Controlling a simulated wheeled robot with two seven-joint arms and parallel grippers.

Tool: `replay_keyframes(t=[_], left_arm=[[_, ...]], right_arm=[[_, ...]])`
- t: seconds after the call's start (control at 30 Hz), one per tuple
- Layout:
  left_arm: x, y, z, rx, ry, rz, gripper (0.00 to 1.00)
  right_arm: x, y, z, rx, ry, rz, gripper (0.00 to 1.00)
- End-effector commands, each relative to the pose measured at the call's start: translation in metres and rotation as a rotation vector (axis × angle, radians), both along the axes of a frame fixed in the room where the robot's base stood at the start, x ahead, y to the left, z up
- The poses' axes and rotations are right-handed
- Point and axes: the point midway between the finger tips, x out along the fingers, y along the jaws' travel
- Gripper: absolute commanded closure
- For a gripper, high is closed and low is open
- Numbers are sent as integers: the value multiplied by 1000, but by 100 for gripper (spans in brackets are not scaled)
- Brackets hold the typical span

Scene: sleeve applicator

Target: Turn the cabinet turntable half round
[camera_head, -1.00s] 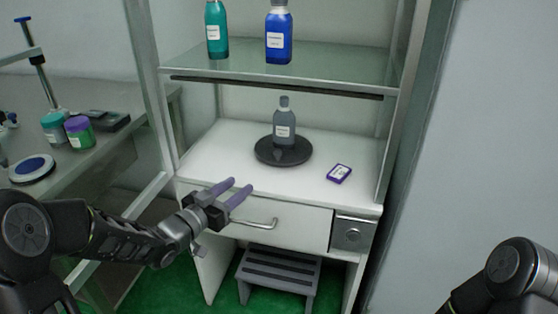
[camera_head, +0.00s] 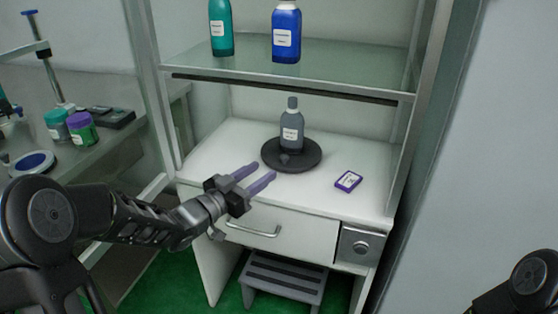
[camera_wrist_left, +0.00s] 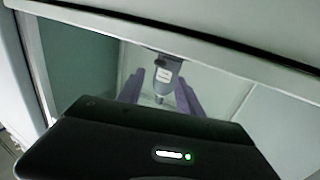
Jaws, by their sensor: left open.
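The turntable (camera_head: 306,161) is a round black disc on the white cabinet surface (camera_head: 225,150). A grey bottle (camera_head: 292,131) with a pale label stands upright on it. A small dark knob (camera_head: 285,158) shows on the disc's near side. My left gripper (camera_head: 260,174) has purple fingers, open and empty, pointing at the turntable from the front left and apart from it. In the left wrist view the fingers (camera_wrist_left: 160,92) show either side of the grey bottle (camera_wrist_left: 165,68), which is beyond them. My right gripper is out of view; only part of that arm shows at the lower right.
A purple-edged box (camera_head: 348,181) lies right of the turntable. A glass shelf (camera_head: 340,77) above holds a teal bottle (camera_head: 221,28) and a blue bottle (camera_head: 286,32). The drawer handle (camera_head: 252,229) sticks out below. A grey step stool (camera_head: 284,279) stands underneath.

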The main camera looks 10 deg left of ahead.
Motion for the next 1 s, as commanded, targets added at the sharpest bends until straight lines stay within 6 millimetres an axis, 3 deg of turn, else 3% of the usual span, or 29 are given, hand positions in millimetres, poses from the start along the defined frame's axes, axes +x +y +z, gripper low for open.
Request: replay_keyframes(t=[0.5,0.87,1.0], left_arm=[[61,-31,-1,0,0,-2,57],[67,-33,0,0,0,0,57],[67,-33,0,0,0,0,68]], right_arm=[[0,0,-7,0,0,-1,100],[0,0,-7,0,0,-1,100],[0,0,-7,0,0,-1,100]])
